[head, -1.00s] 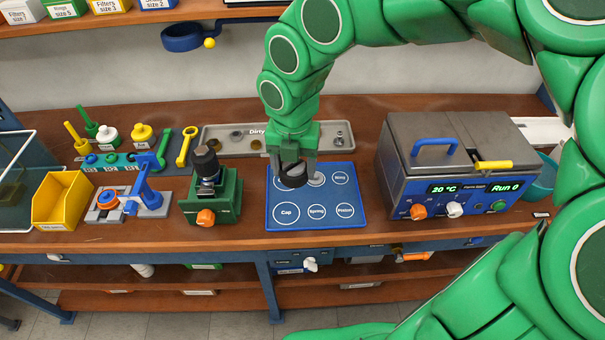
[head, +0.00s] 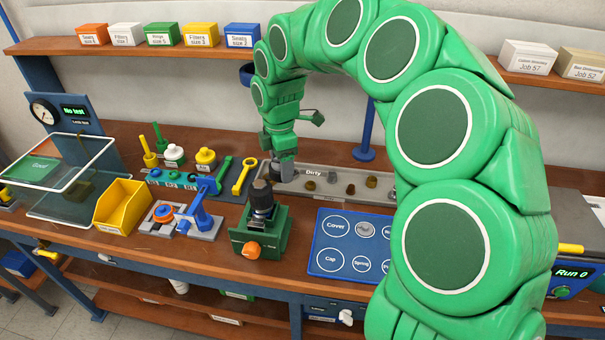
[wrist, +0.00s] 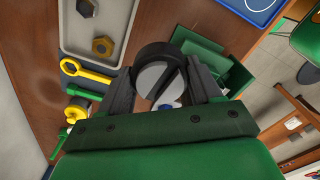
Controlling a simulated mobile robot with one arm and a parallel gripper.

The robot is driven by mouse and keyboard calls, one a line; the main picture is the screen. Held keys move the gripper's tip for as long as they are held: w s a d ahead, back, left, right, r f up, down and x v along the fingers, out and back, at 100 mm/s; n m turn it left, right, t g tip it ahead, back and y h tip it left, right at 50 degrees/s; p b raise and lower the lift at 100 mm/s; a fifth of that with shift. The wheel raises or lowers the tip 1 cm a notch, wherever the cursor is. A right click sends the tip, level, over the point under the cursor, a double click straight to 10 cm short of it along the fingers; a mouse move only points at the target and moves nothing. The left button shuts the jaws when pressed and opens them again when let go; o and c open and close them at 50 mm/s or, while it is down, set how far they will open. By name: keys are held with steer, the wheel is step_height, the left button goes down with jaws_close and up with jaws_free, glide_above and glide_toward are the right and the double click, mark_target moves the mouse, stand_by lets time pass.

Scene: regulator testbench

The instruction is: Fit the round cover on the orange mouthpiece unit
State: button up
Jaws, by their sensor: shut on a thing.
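My gripper (head: 281,172) is shut on a dark round cover (wrist: 148,54), seen between the two fingers in the wrist view. In the head view the cover is mostly hidden by the fingers. The gripper hangs in front of the grey tray, above and to the right of the green stand (head: 270,238). This stand holds an upright black unit (head: 262,197) and has an orange knob-like part (head: 252,250) at its front. I cannot tell for sure whether this is the orange mouthpiece unit. The cover is apart from it.
The blue mat (head: 322,245) has an empty Cover circle. The grey Dirty tray (head: 377,204) holds several small parts. My arm hides much of the right side.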

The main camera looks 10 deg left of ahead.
steer(key=w+a+m, duration=0.2)
steer(key=a+m, duration=0.2)
steer(key=a, duration=0.7)
steer(key=m, duration=0.6)
glide_above(162, 208)
step_height(162, 208, down, 4)
steer(key=shift+w+r, duration=0.15)
steer(key=shift+r, duration=0.1)
steer(key=shift+f+m, duration=0.15)
steer(key=shift+m, duration=0.15)
steer(key=shift+s+a+f, duration=0.1)
steer(key=shift+s+f, duration=0.1)
steer(key=shift+f, duration=1.8)
steer(key=shift+w+f, duration=0.1)
steer(key=shift+f, duration=1.55)
stand_by(0.7)
